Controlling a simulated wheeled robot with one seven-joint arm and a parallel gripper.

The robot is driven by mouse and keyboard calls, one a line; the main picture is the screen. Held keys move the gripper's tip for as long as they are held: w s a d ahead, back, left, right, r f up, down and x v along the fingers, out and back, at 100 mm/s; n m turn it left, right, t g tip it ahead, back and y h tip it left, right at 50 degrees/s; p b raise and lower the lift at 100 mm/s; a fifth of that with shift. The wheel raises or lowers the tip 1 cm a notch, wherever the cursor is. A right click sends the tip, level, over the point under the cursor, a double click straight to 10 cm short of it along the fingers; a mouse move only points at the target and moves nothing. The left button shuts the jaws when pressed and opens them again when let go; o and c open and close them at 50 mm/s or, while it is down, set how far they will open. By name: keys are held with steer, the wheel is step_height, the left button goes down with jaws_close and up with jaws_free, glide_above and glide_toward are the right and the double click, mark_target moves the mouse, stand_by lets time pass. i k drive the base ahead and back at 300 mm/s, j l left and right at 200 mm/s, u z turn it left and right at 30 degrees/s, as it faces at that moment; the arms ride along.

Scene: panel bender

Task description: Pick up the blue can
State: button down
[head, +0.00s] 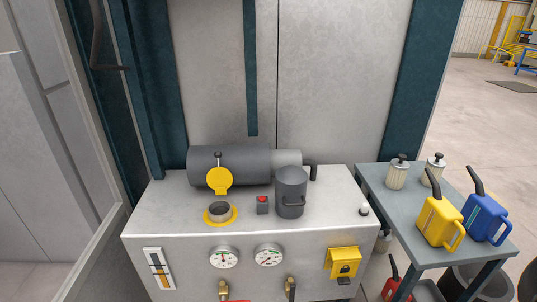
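The blue can (486,218) stands upright on the grey side table at the right of the head view. It has a dark spout pointing up and to the left, and a blue handle on its right side. A yellow can (437,221) of the same shape stands close beside it on the left and seems to overlap its edge. My gripper does not show in this view.
The grey side table (408,232) also holds two jars with dark lids (397,175) at its back. Left of it stands a metal machine cabinet (160,205) with gauges, a grey cylinder and a dark pot (291,192). A red can (391,284) and dark bins sit below.

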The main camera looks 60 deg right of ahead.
mark_target(483, 216)
steer(key=z, duration=2.5)
